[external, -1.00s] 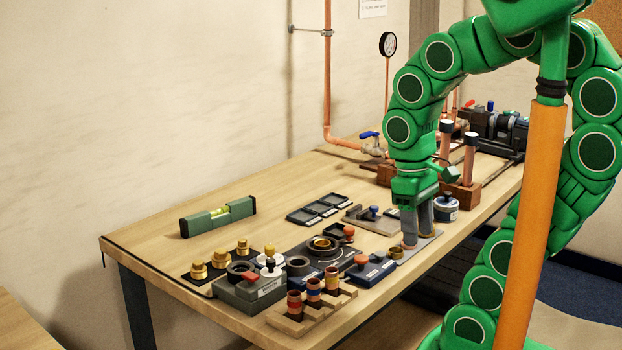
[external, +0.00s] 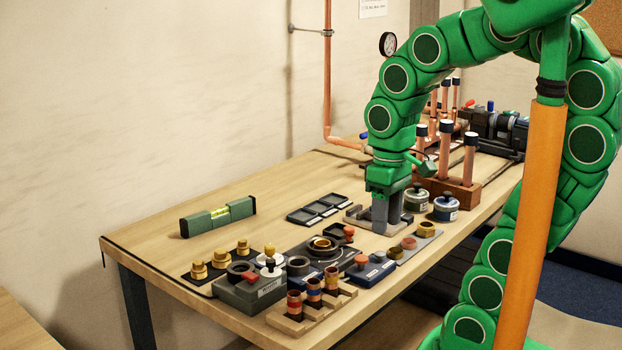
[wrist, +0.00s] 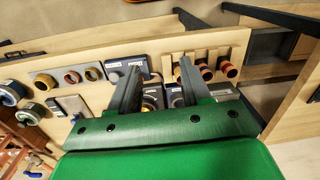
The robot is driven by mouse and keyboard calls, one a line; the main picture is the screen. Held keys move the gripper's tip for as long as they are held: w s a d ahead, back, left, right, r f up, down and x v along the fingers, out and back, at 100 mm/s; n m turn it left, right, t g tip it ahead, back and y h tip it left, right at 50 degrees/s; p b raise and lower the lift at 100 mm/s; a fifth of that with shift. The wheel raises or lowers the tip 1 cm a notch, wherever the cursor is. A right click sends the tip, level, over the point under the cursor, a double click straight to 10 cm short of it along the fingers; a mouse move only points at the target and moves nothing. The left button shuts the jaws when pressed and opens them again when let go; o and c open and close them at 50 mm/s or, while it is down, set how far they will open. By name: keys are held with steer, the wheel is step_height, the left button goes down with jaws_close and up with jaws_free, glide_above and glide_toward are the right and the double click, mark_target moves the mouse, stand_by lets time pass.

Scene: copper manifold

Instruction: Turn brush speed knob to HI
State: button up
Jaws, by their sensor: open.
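My gripper (external: 385,227) points down over the middle of the bench, fingers apart and empty. In the wrist view my gripper (wrist: 161,64) has both fingers spread, with parts of the bench fixtures visible between them. A blue box (external: 372,270) with a red-orange knob (external: 361,260) stands nearer the front edge, apart from the fingers. The labels are too small to read, so I cannot tell which knob is the brush speed knob. A fixture behind the fingers is partly hidden.
A wooden rack (external: 312,312) with copper fittings stands at the front edge. A grey plate (external: 425,237) with rings lies right of the gripper, with two tins (external: 445,207) behind it. Upright copper pipes (external: 470,160) rise at the back.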

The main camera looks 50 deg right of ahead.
steer(key=w+a+r+n+t+y, duration=0.1)
steer(key=w+a+r+t, duration=0.15)
steer(key=w, duration=0.65)
steer(key=w+a+r+n+t, duration=0.1)
steer(key=w+a+r+t, duration=0.15)
steer(key=w, duration=0.65)
steer(key=n+g+h, duration=0.1)
steer(key=n+g, duration=0.3)
steer(key=n, duration=0.4)
glide_toward(272, 256)
steer(key=shift+w+d, duration=0.2)
steer(key=shift+w, duration=0.25)
steer(key=shift+s+a+f+g+h, duration=0.1)
steer(key=shift+a+f+g+h, duration=0.25)
steer(key=shift+a+g, duration=0.1)
steer(key=shift+f, duration=3.95)
jaws_close()
